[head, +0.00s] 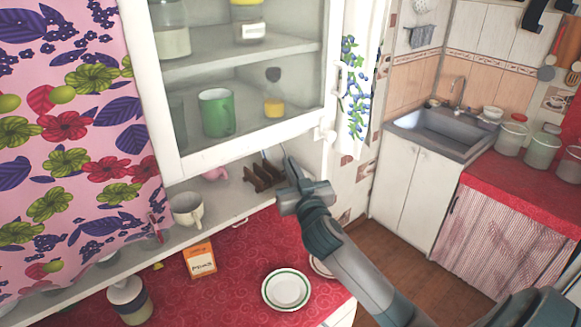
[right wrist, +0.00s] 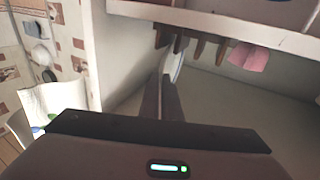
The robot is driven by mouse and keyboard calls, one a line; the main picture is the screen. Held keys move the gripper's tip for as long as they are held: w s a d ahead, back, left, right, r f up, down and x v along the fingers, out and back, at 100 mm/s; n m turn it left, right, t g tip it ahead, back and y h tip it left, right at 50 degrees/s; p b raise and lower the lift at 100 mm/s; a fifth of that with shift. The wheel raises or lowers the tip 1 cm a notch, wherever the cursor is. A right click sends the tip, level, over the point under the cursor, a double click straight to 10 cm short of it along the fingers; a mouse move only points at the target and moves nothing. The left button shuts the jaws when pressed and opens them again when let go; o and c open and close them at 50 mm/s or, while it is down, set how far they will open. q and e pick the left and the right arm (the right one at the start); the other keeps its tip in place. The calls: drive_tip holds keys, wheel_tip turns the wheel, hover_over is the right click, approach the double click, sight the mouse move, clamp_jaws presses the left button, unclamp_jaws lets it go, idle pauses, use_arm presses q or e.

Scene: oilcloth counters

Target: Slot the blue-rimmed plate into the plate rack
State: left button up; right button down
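The brown wooden plate rack (head: 262,178) stands on the shelf under the glass-fronted cabinet; its pegs show in the right wrist view (right wrist: 187,42). My right gripper (head: 290,168) is just right of the rack in the head view. In the right wrist view its dark fingers (right wrist: 163,98) are close together on a thin, pale plate (right wrist: 175,66) seen nearly edge-on, beside the pegs. Its rim colour is hard to tell, and the fingers hide part of it. I cannot tell whether plate and rack touch. My left gripper is not in view.
A pink cup (head: 215,173) is left of the rack, a white cup (head: 187,209) further left. A green-rimmed plate (head: 286,290) lies on the red counter (head: 240,258), beside another partly hidden plate. The cabinet (head: 245,147) overhangs the shelf.

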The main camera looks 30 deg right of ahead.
drive_tip(key=c, duration=1.9)
unclamp_jaws()
drive_tip(key=shift+s, duration=0.1)
drive_tip(key=v, duration=1.7)
drive_tip(key=shift+s+a+f, duration=0.1)
drive_tip(key=shift+s+f, duration=0.05)
drive_tip(key=shift+f, duration=0.05)
